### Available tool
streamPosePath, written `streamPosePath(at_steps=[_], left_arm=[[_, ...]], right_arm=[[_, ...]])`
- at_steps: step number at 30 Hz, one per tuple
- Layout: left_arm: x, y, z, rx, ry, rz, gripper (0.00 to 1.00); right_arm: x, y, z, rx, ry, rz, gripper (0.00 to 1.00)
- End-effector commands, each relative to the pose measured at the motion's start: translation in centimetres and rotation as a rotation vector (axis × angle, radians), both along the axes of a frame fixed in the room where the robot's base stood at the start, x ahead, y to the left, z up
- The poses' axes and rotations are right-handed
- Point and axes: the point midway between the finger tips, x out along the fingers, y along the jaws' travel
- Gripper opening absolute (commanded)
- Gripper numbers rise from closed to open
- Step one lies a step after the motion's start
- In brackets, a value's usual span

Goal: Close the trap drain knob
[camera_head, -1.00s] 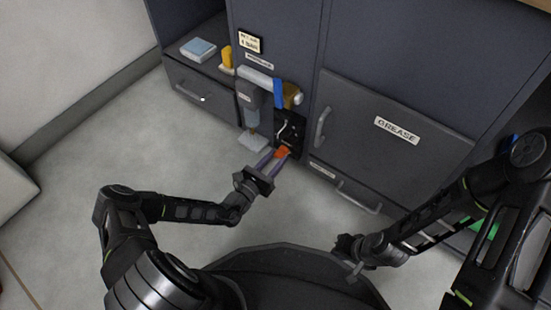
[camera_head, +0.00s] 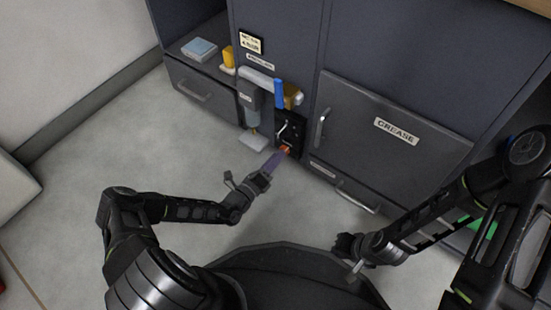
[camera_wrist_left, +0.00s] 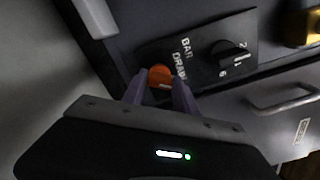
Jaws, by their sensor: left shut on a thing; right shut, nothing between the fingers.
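The orange drain knob (camera_head: 286,149) sits low on a black panel (camera_head: 293,128) on the cabinet front, mostly hidden by my left fingers in the head view. In the left wrist view the knob (camera_wrist_left: 160,75) lies between the purple fingertips, below the partly covered "DRAIN" lettering on the panel (camera_wrist_left: 205,66). My left gripper (camera_head: 281,155) is shut on the knob, which also shows at the left wrist gripper's tips (camera_wrist_left: 158,84). My right gripper (camera_head: 352,264) is shut and empty, low in the head view and away from the panel.
A black dial (camera_wrist_left: 228,54) with numbers is beside the knob. A grey filter bowl (camera_head: 252,112) and a blue lever (camera_head: 279,93) are at the upper left. The grease door (camera_head: 385,140) with its handle (camera_head: 321,128) is to the right. The floor in front is clear.

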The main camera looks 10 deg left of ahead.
Motion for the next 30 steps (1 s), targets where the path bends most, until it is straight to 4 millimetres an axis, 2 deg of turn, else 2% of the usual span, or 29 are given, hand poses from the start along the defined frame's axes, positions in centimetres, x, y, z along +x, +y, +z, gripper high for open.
streamPosePath(at_steps=[15,21,30], left_arm=[[-0.03,0.12,-0.32,-0.417,0.167,0.001,0.00],[-0.04,0.11,-0.34,-0.511,0.205,0.001,0.00],[-0.04,0.10,-0.32,-0.557,0.224,0.002,0.00]], right_arm=[[0.16,-0.05,-0.70,0.002,-0.001,-0.001,0.00],[0.19,-0.05,-0.85,0.002,-0.001,-0.001,0.00],[0.20,-0.06,-0.90,0.002,-0.001,-0.001,0.00]])
